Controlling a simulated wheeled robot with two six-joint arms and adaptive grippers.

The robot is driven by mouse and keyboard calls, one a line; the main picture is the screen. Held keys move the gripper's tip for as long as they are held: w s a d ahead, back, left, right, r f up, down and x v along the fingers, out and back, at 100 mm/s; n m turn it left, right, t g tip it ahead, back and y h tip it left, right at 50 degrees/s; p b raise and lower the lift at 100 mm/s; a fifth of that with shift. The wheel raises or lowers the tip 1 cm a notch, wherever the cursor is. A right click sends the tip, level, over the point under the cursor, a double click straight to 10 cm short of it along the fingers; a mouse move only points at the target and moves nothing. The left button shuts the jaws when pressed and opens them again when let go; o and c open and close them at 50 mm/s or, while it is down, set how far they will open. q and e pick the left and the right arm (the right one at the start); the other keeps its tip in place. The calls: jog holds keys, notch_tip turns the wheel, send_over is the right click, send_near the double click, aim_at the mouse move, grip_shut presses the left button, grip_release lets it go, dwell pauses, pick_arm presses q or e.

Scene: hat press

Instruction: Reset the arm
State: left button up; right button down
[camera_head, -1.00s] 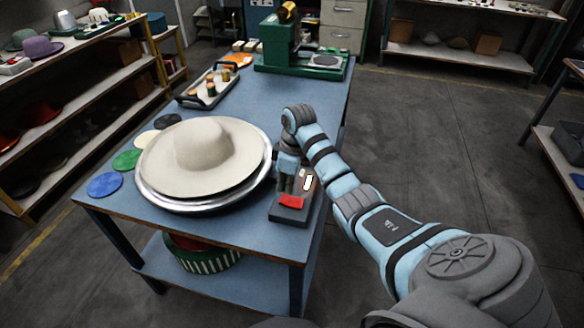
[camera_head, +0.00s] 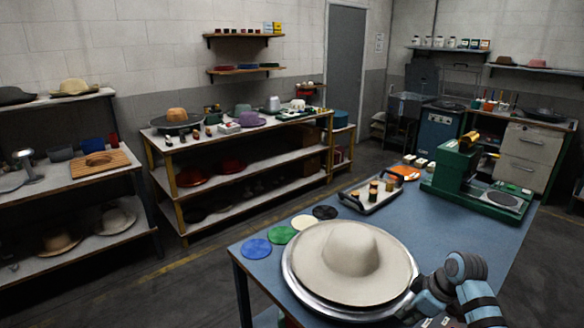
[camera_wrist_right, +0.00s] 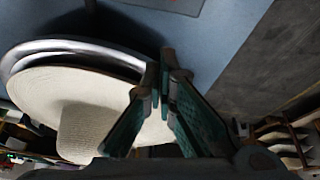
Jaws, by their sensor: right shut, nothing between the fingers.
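My right arm reaches in at the lower right of the head view. My right gripper (camera_head: 428,301) is beside the right rim of the round metal tray, partly cut off by the frame's bottom. In the right wrist view its fingers (camera_wrist_right: 166,72) are together and empty, over the edge of the cream hat and tray. The cream wide-brimmed hat (camera_head: 350,252) lies on the metal tray (camera_head: 292,278) on the blue table. A small part of a grey control box (camera_head: 440,321) shows below the gripper. My left gripper is not in view.
The blue table (camera_head: 262,270) also holds coloured discs (camera_head: 256,248), a tray with small items (camera_head: 372,194) and a green press machine (camera_head: 470,180). Shelves with hats (camera_head: 240,150) stand at the left and back. Floor between shelves and table is clear.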

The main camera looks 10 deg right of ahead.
jog(key=w+a+r+n+t+y, duration=0.2)
jog(key=a+r+t+y, duration=0.15)
jog(key=a, duration=0.35)
jog(key=w+a+r+n+t+y, duration=0.3)
jog(key=a+r+t, duration=0.1)
jog(key=a, duration=0.2)
notch_tip(320, 180, up, 8)
jog(key=s+m+t, duration=0.2)
jog(key=t, duration=0.5)
jog(key=s+d+r+m+t+h, duration=0.2)
jog(key=s+d+m+t+h, duration=0.15)
jog(key=d+m+h, duration=0.3)
jog(key=s+d+f+m+g+h, duration=0.7)
jog(key=s+f+m+h, duration=0.15)
jog(key=s+f, duration=0.2)
jog(key=s+a+f+n+g+y, duration=0.25)
jog(key=s+a+f+g, duration=0.25)
jog(key=s+f, duration=0.4)
jog(key=s+a+f+n+g+y, duration=0.25)
jog(key=s+a+f+g, duration=0.3)
jog(key=s, duration=0.55)
notch_tip(320, 180, down, 21)
jog(key=s+d+m+g, duration=0.1)
jog(key=s+d+g, duration=0.1)
jog(key=d, duration=0.1)
jog(key=s+f, duration=1.1)
jog(key=s, duration=0.2)
jog(key=shift+s+d+m+g, duration=0.2)
jog(key=shift+m+g, duration=0.1)
jog(key=shift+g, duration=0.05)
